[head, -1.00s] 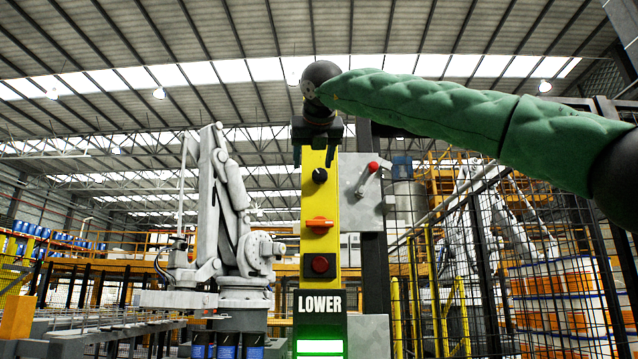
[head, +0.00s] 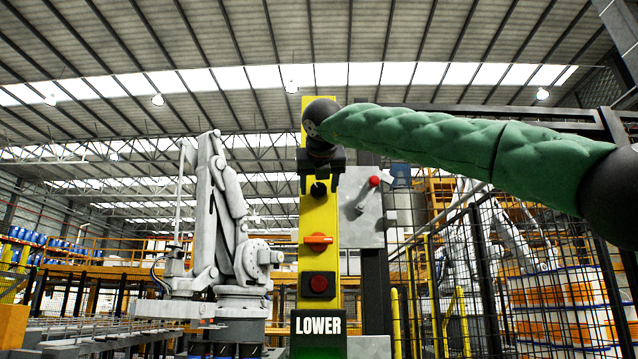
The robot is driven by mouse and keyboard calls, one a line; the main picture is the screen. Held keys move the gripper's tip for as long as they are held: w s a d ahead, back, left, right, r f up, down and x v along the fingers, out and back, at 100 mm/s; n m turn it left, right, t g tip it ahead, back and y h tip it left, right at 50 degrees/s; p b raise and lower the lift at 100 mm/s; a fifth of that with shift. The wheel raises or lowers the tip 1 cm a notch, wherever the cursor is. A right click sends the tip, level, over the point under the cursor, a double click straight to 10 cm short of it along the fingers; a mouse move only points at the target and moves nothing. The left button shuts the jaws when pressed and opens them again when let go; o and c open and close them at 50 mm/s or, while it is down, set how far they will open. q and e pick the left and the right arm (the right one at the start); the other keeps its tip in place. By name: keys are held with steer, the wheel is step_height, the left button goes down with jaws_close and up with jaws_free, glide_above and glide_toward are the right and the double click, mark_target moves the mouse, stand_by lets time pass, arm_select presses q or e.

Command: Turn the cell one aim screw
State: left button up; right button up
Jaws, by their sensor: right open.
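A yellow control post (head: 319,262) stands in the middle of the head view. On it, from top to bottom, are a black knob (head: 318,190), an orange switch handle (head: 318,239) and a dark red button (head: 319,284). Which of these is the aim screw I cannot tell. My right gripper (head: 319,188) points down in front of the post, open, with its fingers on either side of the black knob. Whether they touch it I cannot tell. My left gripper is not in view.
A grey box with a red-tipped lever (head: 374,182) sits right of the post. A LOWER sign (head: 318,326) is below the button. A grey robot arm (head: 222,220) stands at left behind.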

steer(key=shift+w+f, duration=0.15)
steer(key=shift+w, duration=0.1)
steer(key=c, duration=1)
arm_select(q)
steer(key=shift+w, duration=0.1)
arm_select(e)
steer(key=shift+o, duration=0.2)
steer(key=shift+a+n+h+b, duration=0.1)
steer(key=shift+n+h+b, duration=0.2)
steer(key=shift+n+h, duration=0.55)
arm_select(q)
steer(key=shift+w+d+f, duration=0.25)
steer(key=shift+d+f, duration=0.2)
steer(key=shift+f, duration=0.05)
arm_select(e)
steer(key=shift+a+n+h, duration=0.1)
steer(key=shift+n+h, duration=0.65)
steer(key=shift+n, duration=0.5)
